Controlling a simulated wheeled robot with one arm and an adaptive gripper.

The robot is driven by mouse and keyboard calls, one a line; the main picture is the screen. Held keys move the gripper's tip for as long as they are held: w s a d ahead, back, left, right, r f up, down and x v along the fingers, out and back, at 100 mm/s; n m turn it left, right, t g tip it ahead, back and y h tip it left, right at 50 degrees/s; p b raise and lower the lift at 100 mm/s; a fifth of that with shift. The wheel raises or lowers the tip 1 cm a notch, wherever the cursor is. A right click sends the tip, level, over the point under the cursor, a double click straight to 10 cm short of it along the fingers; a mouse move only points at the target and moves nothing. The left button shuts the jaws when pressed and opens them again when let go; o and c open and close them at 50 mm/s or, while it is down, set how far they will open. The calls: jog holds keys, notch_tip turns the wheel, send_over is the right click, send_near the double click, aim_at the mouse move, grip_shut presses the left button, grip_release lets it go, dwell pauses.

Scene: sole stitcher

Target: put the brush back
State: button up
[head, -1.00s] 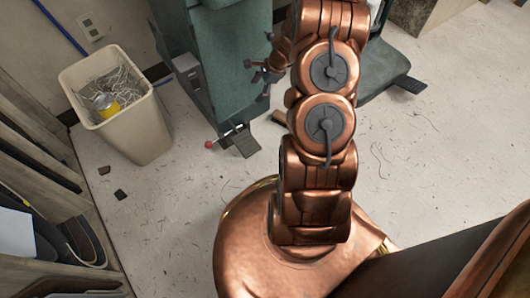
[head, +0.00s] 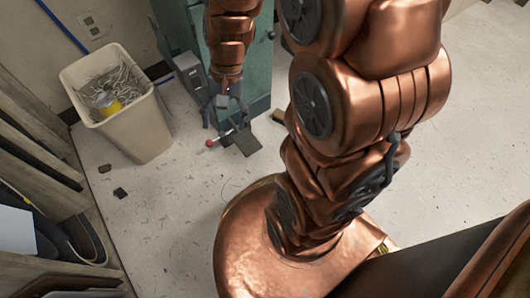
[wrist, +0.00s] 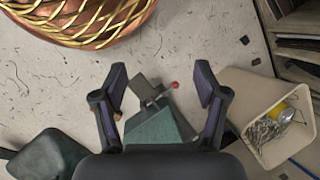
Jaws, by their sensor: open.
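I cannot make out a brush for certain in either view. My gripper (head: 222,115) hangs fingers down in front of the green machine (head: 257,80), above its dark pedal (head: 243,141) and a rod with a red knob (head: 209,143). In the wrist view the gripper (wrist: 160,72) is open with nothing between its fingers. The pedal (wrist: 143,87) and red knob (wrist: 174,85) show below, between the fingers. A small brown piece (head: 278,116) by the machine's foot is partly hidden by my arm; I cannot tell what it is.
A beige bin (head: 139,140) left of the machine holds wiry scraps and a yellow can (head: 107,103). Two dark scraps (head: 120,193) lie on the floor. Wooden shelving (head: 35,145) lines the left side. The pale floor (head: 175,205) in front of the bin is mostly clear.

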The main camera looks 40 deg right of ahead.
jog(key=s+r+n+h, duration=0.1)
jog(key=s+r+n, duration=0.1)
jog(key=s, duration=0.5)
jog(key=s+r+n+g+h, duration=0.1)
jog(key=s+n, duration=0.3)
jog(key=s, duration=0.4)
jog(key=shift+s+d+r+n+h, duration=0.2)
jog(key=shift+r+n+h, duration=0.2)
jog(key=shift+r+h, duration=0.35)
notch_tip(320, 180, up, 41)
jog(key=t+p, duration=0.1)
jog(key=p, duration=3.8)
jog(key=shift+w, duration=0.25)
